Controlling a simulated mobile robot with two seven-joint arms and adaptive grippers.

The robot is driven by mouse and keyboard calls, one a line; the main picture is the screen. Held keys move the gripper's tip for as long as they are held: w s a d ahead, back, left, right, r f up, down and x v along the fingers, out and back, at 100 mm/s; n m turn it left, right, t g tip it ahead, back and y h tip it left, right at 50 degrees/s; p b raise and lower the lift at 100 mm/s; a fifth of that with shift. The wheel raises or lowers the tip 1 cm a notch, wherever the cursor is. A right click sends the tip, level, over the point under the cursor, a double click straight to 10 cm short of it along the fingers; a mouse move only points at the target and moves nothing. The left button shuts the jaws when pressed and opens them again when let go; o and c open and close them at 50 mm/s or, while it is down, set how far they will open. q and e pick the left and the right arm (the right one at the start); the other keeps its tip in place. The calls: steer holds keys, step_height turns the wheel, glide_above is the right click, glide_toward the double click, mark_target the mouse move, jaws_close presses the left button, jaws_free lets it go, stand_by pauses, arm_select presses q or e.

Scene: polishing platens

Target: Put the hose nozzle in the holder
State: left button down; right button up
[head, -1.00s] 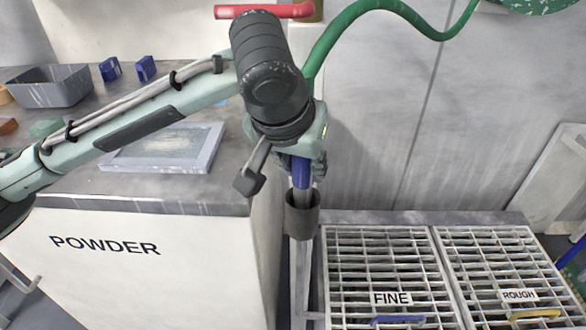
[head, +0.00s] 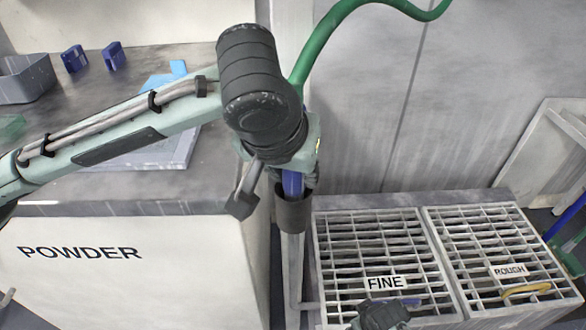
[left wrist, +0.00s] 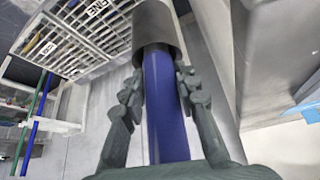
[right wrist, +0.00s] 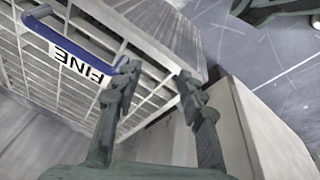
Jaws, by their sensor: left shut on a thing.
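The blue hose nozzle (head: 292,184) stands upright below my left gripper (head: 296,174), with the green hose (head: 318,45) rising behind the wrist. The dark cup-shaped holder (head: 294,214) tops a grey post, and the nozzle's lower end is inside its mouth. The left wrist view shows the fingers of my left gripper (left wrist: 158,88) shut around the nozzle (left wrist: 165,110), close to the holder (left wrist: 155,28). How deep the nozzle sits is hidden. My right gripper (head: 384,315) is over the front of the FINE grate; the right wrist view shows it (right wrist: 157,78) open and empty.
The FINE grate (head: 370,248) and ROUGH grate (head: 487,240) lie right of the holder. The FINE grate's blue handle (right wrist: 65,42) is near a right finger. The POWDER cabinet (head: 150,285) stands left, with blue blocks (head: 75,58) and a grey bin (head: 25,80) on top.

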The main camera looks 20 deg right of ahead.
arm_select(q)
steer(key=c, duration=1.2)
jaws_free()
steer(key=shift+f, duration=0.1)
steer(key=shift+o, duration=0.2)
steer(key=shift+r, duration=0.3)
steer(key=v, duration=0.6)
steer(key=shift+r, duration=0.1)
steer(key=v, duration=0.5)
steer(key=shift+s+a+r+p, duration=0.15)
steer(key=shift+s+r+p, duration=0.1)
steer(key=shift+p, duration=0.15)
arm_select(e)
steer(key=f, duration=0.1)
steer(key=s+f, duration=0.1)
steer(key=shift+s+d+f, duration=0.1)
steer(key=shift+f, duration=0.25)
